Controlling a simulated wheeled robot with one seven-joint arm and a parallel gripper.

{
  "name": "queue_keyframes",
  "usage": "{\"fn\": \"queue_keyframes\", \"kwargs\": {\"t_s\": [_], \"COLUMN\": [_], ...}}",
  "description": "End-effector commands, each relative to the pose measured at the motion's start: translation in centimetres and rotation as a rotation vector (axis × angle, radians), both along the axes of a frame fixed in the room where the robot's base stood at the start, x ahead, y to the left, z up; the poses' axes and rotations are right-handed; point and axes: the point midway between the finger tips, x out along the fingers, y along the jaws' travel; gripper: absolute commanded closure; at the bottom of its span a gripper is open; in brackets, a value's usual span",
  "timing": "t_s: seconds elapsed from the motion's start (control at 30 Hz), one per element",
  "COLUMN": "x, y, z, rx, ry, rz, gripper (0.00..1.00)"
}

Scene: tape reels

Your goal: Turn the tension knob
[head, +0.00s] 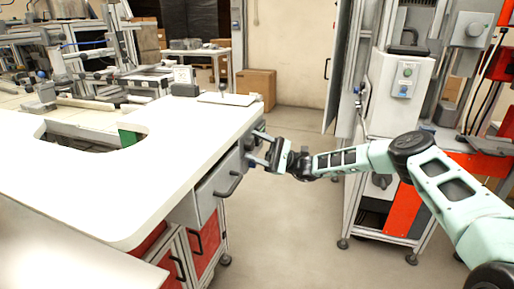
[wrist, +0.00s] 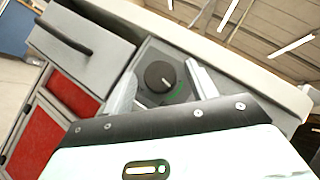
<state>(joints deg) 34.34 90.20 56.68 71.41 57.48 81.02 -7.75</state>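The fingers stand apart, one on each side of the knob, and I see no clear contact. How far the fingertips reach along the knob cannot be told. In the head view my gripper (head: 256,148) is at the right end of the white worktop, facing its side; the knob is not clearly visible there.
The white worktop (head: 120,175) has a grey drawer with a dark handle (head: 229,185) close to my gripper, above red-fronted cabinets (head: 203,242). A machine with a control box (head: 402,82) stands to the right. Open floor (head: 290,235) lies between them.

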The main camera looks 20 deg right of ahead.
Motion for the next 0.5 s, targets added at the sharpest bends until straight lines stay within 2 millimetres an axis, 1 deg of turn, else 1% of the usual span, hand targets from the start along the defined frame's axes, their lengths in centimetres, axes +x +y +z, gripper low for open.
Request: {"fn": "queue_keyframes", "kwargs": {"t_s": [0.17,0.27,0.37,0.5], "x": [0.0,0.0,-0.1,-0.2], "y": [-0.1,-0.9,-2.2,-4.9], "z": [-0.1,-0.6,-1.5,-3.2], "rx": [0.001,0.001,0.000,0.001], "ry": [0.000,0.000,0.001,0.000], "rz": [0.001,0.000,-0.001,-0.002], "gripper": [0.43,0.43,0.43,0.43]}}
